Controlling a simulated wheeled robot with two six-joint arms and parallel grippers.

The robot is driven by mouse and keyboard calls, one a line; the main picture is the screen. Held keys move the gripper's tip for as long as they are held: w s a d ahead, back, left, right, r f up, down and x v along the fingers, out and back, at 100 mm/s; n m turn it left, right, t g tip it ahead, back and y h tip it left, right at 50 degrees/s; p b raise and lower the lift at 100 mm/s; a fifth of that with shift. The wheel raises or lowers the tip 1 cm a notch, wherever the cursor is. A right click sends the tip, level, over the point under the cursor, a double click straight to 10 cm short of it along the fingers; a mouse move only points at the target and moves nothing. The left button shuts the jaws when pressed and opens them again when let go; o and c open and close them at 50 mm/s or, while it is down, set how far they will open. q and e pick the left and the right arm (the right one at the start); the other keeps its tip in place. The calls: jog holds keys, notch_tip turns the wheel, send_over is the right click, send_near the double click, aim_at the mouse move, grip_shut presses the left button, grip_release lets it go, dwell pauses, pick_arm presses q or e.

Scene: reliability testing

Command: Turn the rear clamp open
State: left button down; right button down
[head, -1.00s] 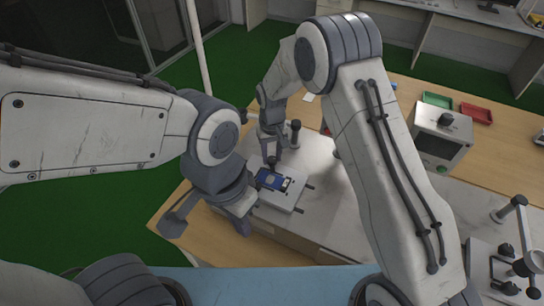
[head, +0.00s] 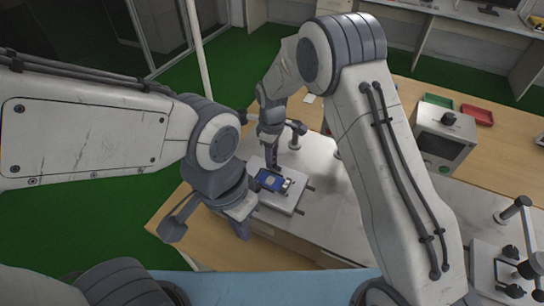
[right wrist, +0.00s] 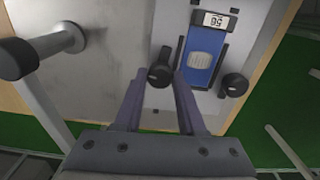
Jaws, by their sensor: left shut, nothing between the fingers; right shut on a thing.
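A blue device with a small display lies on a pale fixture plate (head: 288,203) on the bench; the device (head: 272,180) also shows in the right wrist view (right wrist: 203,52). My right gripper (right wrist: 159,76) is shut on the black knob (right wrist: 160,68) of the rear clamp, beside the device. In the head view my right gripper (head: 271,162) hides most of that knob. A second black clamp knob (right wrist: 235,85) stands at the device's other side. My left gripper (head: 243,231) is shut and empty, low beside the near left edge of the fixture.
A post with a dark-ended lever (head: 296,127) stands behind the fixture; its large knob (right wrist: 16,58) is close at left in the wrist view. A grey instrument (head: 440,135), green and red trays (head: 477,114) and another lever station (head: 500,265) are to the right.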

jog(key=shift+r+n, duration=0.1)
jog(key=shift+n, duration=0.6)
jog(key=c, duration=0.5)
grip_release()
jog(key=shift+r, duration=0.1)
notch_tip(320, 180, up, 10)
jog(key=b, duration=0.2)
jog(key=shift+r, duration=0.15)
